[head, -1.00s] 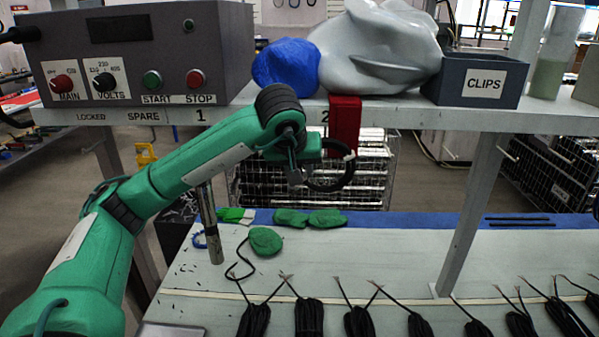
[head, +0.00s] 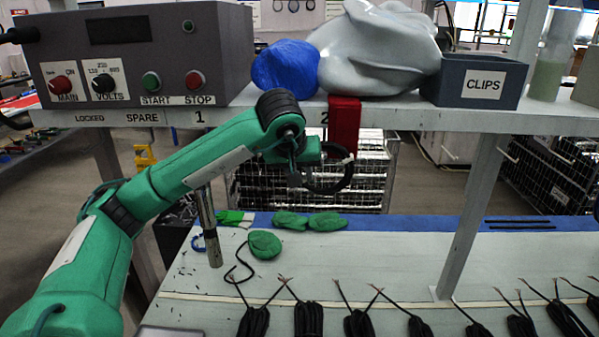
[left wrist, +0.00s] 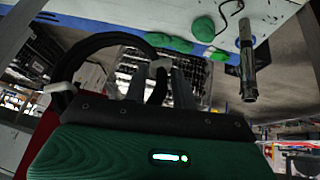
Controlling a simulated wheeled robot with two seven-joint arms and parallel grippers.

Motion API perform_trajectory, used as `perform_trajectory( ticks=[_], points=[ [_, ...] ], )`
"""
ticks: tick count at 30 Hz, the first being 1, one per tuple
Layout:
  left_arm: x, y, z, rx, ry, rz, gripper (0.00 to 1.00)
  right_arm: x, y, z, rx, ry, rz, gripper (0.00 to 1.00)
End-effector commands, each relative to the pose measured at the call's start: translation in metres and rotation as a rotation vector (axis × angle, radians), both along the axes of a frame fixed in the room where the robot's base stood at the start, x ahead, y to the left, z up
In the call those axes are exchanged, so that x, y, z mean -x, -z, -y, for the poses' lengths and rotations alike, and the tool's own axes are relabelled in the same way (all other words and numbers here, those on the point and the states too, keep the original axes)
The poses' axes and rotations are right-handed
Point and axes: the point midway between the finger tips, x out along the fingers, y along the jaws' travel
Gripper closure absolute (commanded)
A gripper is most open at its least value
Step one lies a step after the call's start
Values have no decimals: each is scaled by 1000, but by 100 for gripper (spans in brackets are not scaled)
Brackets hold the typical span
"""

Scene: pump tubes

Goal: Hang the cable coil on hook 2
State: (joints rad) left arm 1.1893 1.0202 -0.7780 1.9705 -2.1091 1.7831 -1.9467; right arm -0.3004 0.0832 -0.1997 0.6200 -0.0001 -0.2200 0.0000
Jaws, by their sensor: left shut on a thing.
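The black cable coil (head: 348,178) is a ring with pale ties, hanging below the shelf edge near the label 2 (head: 324,118). My left gripper (head: 297,178) is shut on the coil's left side. In the left wrist view the coil (left wrist: 88,46) arcs up and left from between the fingers of my left gripper (left wrist: 158,88). I cannot tell whether the coil touches a hook. My right gripper is not in view.
The shelf (head: 400,116) carries a grey control box (head: 130,55), a blue bag (head: 285,66), a pale bag (head: 375,48) and a CLIPS bin (head: 475,80). A metal post (head: 208,225) stands on the bench below. Green pieces and several black cable bundles lie on the bench.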

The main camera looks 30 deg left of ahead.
Motion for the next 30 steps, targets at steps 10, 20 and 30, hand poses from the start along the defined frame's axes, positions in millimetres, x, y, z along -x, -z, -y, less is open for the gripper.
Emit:
perform_trajectory(
  ticks=[10, 20, 30],
  points=[
    [0, 0, 0, 0, 0, 0, 48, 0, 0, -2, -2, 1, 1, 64],
    [10, -16, 3, 1, 0, 4, 48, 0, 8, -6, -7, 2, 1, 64],
    [44, -72, 14, 0, 1, 7, 48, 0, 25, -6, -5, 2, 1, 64]
  ],
)
